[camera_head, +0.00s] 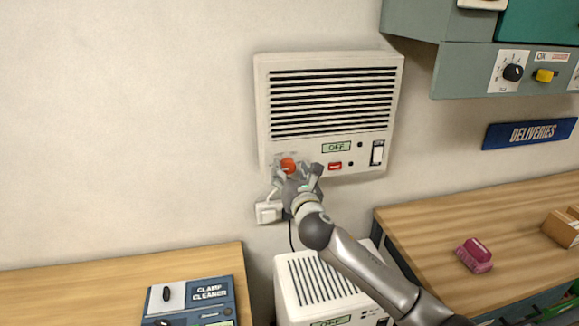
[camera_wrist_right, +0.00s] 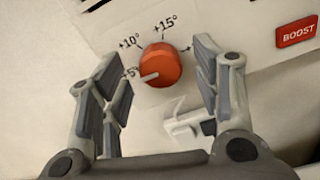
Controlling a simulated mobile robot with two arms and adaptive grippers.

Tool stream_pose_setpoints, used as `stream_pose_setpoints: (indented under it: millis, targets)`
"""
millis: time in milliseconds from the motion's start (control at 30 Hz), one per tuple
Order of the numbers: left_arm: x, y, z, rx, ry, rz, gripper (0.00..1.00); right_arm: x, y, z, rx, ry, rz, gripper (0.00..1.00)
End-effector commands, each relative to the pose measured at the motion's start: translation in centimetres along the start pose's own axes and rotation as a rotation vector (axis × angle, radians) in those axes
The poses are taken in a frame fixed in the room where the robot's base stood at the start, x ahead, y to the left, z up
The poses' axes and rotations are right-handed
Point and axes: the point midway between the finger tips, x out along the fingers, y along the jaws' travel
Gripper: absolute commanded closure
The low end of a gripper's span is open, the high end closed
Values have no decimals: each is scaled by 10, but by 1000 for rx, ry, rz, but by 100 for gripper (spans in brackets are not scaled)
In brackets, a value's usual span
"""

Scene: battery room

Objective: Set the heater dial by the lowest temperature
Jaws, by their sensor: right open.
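The wall heater (camera_head: 333,150) hangs on the wall with dark vent slots. Its orange-red dial (camera_head: 288,165) is at the lower left of the front and shows large in the right wrist view (camera_wrist_right: 160,66). The dial's white pointer points lower left, close to the "5°" mark; "+10°" and "+15°" are printed above. My right gripper (camera_head: 297,173) is at the dial. In the wrist view its open fingers (camera_wrist_right: 158,62) stand on either side of the dial, with visible gaps. The heater's display (camera_head: 336,147) reads "OFF". My left gripper is out of view.
A red BOOST button (camera_head: 335,166) and a rocker switch (camera_head: 377,153) sit right of the dial. A white wall plug (camera_head: 268,212) is below. A second heater-like unit (camera_head: 312,285) stands lower down between two wooden counters.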

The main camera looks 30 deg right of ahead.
Motion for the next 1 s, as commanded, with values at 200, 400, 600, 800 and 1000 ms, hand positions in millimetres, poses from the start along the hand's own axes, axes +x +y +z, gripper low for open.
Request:
stream_pose_setpoints:
  millis: [200,400,600,800,1000]
  targets:
    - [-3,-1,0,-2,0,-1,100,14,0,0,1,0,0,42]
    - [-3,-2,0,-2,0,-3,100,15,0,0,0,0,0,42]
    - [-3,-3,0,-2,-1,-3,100,15,0,0,0,0,0,55]
    - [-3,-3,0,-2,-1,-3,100,14,0,0,0,0,0,81]
    - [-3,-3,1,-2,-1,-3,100,14,0,0,5,1,-1,88]
